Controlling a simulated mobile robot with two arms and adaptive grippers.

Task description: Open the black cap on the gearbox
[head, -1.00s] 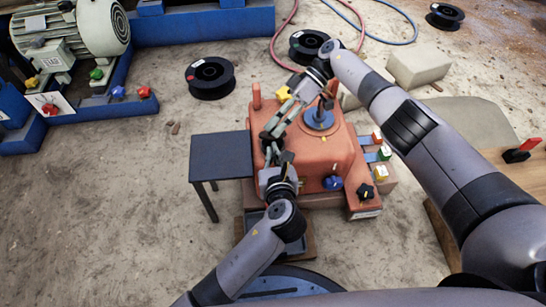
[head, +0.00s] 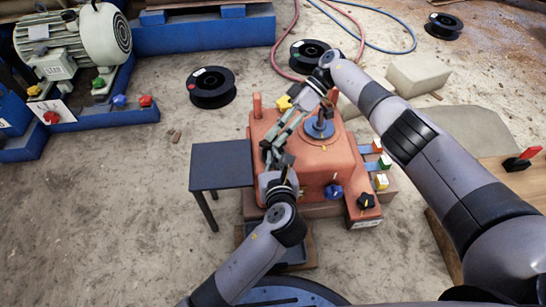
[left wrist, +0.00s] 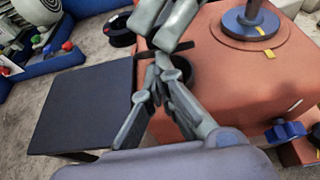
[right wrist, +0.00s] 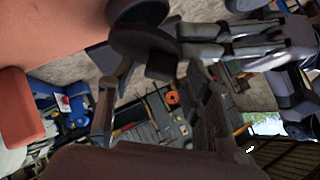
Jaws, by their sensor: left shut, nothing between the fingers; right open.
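The orange gearbox (head: 318,165) stands in the middle of the head view. A dark round fitting (left wrist: 183,68), apparently the black cap or its opening, shows on its near-left top beside my left fingers. In the right wrist view a black disc-shaped piece (right wrist: 145,42) sits by the orange surface, near my left fingertips; whether they touch is unclear. My left gripper (head: 268,146) is shut and empty; its fingers (left wrist: 160,85) partly hide the fitting. My right gripper (head: 286,132) is open and reaches over the same corner from behind. In the head view the grippers hide the cap.
A small dark table (head: 221,164) stands left of the gearbox. A blue flange with a shaft (head: 319,127) rises from its top. Coloured knobs, including a blue one (head: 333,191) and a black one (head: 366,198), line its front and right. A motor (head: 85,42) stands back left.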

